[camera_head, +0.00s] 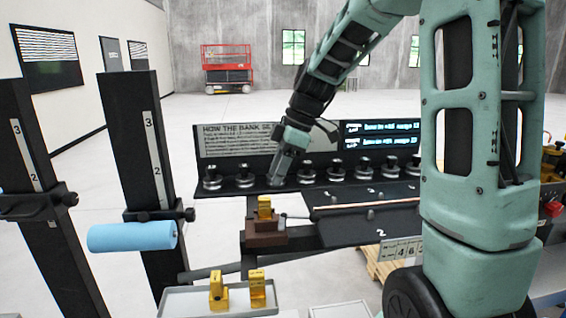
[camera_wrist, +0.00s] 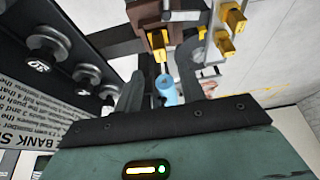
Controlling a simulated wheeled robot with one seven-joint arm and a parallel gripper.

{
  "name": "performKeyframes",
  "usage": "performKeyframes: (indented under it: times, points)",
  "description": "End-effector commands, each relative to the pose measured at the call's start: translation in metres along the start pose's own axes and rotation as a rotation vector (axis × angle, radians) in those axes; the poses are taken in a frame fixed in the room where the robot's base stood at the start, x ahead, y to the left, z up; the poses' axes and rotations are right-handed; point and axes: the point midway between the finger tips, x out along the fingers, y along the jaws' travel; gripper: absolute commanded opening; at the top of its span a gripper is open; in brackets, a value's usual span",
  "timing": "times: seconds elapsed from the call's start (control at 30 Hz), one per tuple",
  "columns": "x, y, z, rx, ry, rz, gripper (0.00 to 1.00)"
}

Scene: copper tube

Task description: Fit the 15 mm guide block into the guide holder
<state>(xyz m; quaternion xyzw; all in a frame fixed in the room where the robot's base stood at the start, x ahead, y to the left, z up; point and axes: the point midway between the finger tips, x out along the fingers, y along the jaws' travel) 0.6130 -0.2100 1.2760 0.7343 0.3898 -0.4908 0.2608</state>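In the head view a gold block (camera_head: 264,207) stands upright in or on the brown guide holder (camera_head: 262,236). In the wrist view a gold block (camera_wrist: 157,42) also shows at the brown holder (camera_wrist: 150,16). Two more gold blocks stand on a pale tray, a left one (camera_head: 218,289) and a right one (camera_head: 257,289). I cannot read their sizes or tell which is 15 mm. My gripper (camera_head: 279,178) points down by the knob row, behind the holder and above it. In the wrist view my gripper (camera_wrist: 163,96) has its fingers spread, with no object visibly held.
A row of black-and-silver knobs (camera_head: 307,174) stands below an information board (camera_head: 240,140). A thin copper tube (camera_head: 365,203) lies on the dark numbered plate (camera_head: 345,228). A blue cylinder (camera_head: 132,237) is mounted at the left by dark scaled posts (camera_head: 143,155). The tray (camera_head: 185,301) is in front.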

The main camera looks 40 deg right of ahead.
Motion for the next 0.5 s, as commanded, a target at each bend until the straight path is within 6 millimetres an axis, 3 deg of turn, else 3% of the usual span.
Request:
performKeyframes:
  times: [0.23, 0.4, 0.5]
  points:
    - [-0.029, 0.0, 0.0, 0.0, 0.0, 0.0, 0.4]
    - [-0.033, -0.001, -0.001, 0.0, -0.001, -0.001, 0.4]
    - [-0.024, -0.009, -0.01, 0.009, -0.011, -0.016, 0.4]
